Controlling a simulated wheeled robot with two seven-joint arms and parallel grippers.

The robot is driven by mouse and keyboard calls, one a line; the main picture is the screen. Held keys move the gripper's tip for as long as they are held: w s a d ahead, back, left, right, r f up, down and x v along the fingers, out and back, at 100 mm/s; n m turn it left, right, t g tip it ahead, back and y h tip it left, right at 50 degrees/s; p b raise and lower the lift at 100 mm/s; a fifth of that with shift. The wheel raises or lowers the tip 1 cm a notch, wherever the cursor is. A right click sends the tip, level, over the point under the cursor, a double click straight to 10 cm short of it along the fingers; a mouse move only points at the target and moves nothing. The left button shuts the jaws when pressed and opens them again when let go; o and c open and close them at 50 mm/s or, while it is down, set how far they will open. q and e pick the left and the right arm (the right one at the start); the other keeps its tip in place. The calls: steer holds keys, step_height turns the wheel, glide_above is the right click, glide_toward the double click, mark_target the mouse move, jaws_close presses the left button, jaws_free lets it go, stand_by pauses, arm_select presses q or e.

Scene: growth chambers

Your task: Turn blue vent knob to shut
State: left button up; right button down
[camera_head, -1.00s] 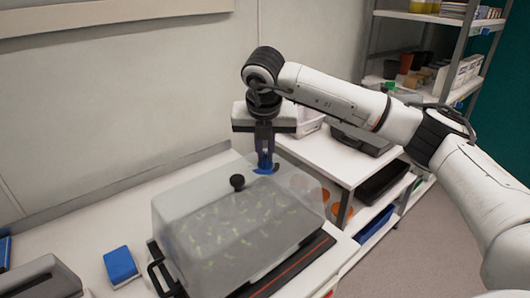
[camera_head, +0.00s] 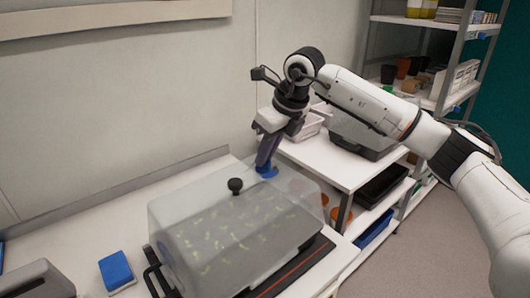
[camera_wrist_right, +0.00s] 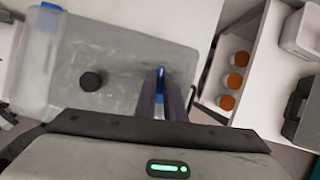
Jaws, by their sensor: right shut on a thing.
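The blue vent knob (camera_head: 266,171) sits on the top of a clear propagator lid (camera_head: 185,215), near its far right corner. My right gripper (camera_head: 265,164) reaches down to it from above, tilted, and is shut on the knob. In the right wrist view the blue knob (camera_wrist_right: 160,84) shows as a thin strip between the two dark fingers, which hide most of it. A black round knob (camera_head: 235,185) stands on the lid to the left of the blue one; it also shows in the right wrist view (camera_wrist_right: 90,81). My left gripper is out of view.
The lid covers a tray of small seedlings. A blue sponge-like block (camera_head: 116,269) lies on the bench to the left. A shelf unit with a white top (camera_head: 325,160) stands at the right, with orange-capped containers (camera_wrist_right: 233,80) below.

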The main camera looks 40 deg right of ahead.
steer(key=n+p, duration=0.1)
steer(key=n+y+p, duration=0.1)
steer(key=n, duration=0.1)
steer(key=shift+d+r+n+g, duration=0.15)
steer(key=shift+n+g, duration=0.15)
steer(key=shift+w+n+g+y+p, duration=0.15)
steer(key=shift+n+y+p, duration=0.25)
steer(key=shift+n, duration=0.5)
steer(key=shift+n+g+y+p, duration=0.3)
steer(key=shift+n+p, duration=0.2)
steer(key=shift+n, duration=0.4)
steer(key=c, duration=1.8)
jaws_free()
steer(key=shift+c, duration=0.2)
steer(key=v, duration=1)
